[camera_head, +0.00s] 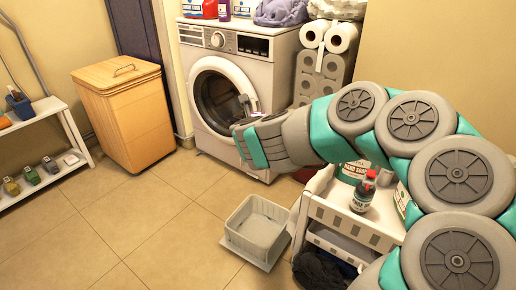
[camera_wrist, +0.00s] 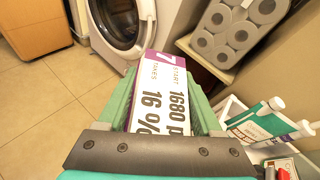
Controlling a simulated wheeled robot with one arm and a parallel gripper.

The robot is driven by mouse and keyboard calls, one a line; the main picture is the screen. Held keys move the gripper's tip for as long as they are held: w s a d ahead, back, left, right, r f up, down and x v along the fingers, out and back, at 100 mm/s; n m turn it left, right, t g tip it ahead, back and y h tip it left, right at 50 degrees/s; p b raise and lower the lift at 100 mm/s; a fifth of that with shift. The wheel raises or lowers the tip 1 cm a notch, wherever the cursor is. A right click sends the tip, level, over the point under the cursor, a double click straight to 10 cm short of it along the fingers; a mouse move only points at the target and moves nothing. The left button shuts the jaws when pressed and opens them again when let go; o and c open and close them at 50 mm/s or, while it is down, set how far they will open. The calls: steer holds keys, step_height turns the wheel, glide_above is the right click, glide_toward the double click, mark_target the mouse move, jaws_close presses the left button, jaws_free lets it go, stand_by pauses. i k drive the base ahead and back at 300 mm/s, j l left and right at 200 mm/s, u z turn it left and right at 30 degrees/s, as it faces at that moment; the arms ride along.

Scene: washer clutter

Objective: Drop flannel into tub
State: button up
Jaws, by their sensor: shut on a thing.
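My gripper (camera_wrist: 163,98) is shut on a white box with a purple end and printed text (camera_wrist: 163,85), seen in the wrist view between the two green fingers. In the head view my gripper (camera_head: 246,141) is in front of the washer door, and the box cannot be made out. A light grey tub (camera_head: 249,236) stands on the floor below and apart from my gripper, and looks empty. I cannot pick out the flannel for sure; a dark cloth (camera_head: 318,270) lies at the bottom, and a greyish-purple cloth bundle (camera_head: 281,11) lies on the washer.
The washer (camera_head: 262,82) stands behind my gripper, door shut. A white cart (camera_head: 345,219) with bottles is right of the tub. Toilet roll packs (camera_head: 320,72) stand beside the washer. A wooden hamper (camera_head: 128,115) and white shelf (camera_head: 40,112) are left. Tiled floor left of the tub is clear.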

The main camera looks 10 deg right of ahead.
mark_target(262, 232)
steer(key=i+l+u, duration=0.25)
steer(key=l+u, duration=0.25)
steer(key=u, duration=0.75)
